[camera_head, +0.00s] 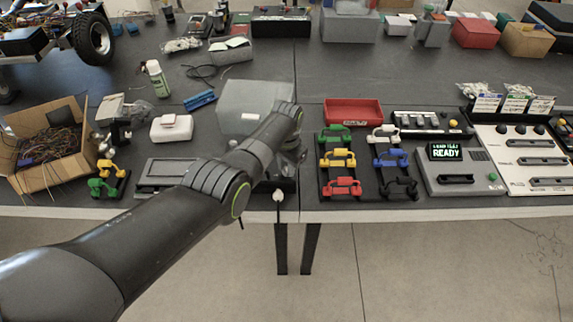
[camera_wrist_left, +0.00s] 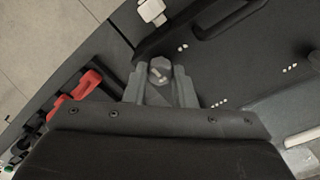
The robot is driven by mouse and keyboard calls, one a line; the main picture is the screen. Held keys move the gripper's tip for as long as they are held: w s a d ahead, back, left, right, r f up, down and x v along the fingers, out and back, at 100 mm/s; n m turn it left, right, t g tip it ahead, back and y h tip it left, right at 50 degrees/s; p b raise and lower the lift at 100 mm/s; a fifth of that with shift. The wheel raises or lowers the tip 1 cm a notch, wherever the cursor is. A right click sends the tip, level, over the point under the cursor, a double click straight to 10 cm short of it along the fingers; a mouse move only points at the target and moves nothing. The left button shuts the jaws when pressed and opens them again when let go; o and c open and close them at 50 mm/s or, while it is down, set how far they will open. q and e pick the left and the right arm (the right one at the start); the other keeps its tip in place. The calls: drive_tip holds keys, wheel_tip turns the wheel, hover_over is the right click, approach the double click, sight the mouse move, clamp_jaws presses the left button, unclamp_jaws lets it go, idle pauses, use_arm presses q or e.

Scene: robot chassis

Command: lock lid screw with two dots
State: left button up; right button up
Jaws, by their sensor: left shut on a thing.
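In the left wrist view, a grey hexagonal lid screw (camera_wrist_left: 160,69) with a light slot mark sits between the fingertips of my left gripper (camera_wrist_left: 160,80). The gripper is shut on it. Two white dots (camera_wrist_left: 182,47) are printed on the dark lid (camera_wrist_left: 250,62) right beside this screw. Groups of three dots (camera_wrist_left: 219,103) and of several dots (camera_wrist_left: 290,68) lie farther off. In the head view, my left gripper (camera_head: 287,168) is at the table's front middle, and my arm hides most of the lid and screw. My right gripper is in neither view.
A white knob (camera_wrist_left: 151,11) is near the screw, and a dark handle (camera_wrist_left: 228,22) stands on the lid. Right of my gripper is a rack of coloured handles (camera_head: 342,160), then a grey box reading READY (camera_head: 460,165). A cardboard box of wires (camera_head: 48,150) stands left.

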sight(286, 169)
use_arm(q)
drive_tip(key=shift+m, duration=0.5)
drive_tip(key=o, duration=1)
drive_tip(key=shift+r, duration=0.1)
drive_tip(key=shift+r, duration=0.25)
wheel_tip(286, 169, up, 6)
drive_tip(key=shift+r+p, duration=0.1)
drive_tip(key=shift+p, duration=1)
wheel_tip(286, 169, up, 11)
drive_tip(key=shift+f+b, duration=0.2)
drive_tip(key=shift+b, duration=0.45)
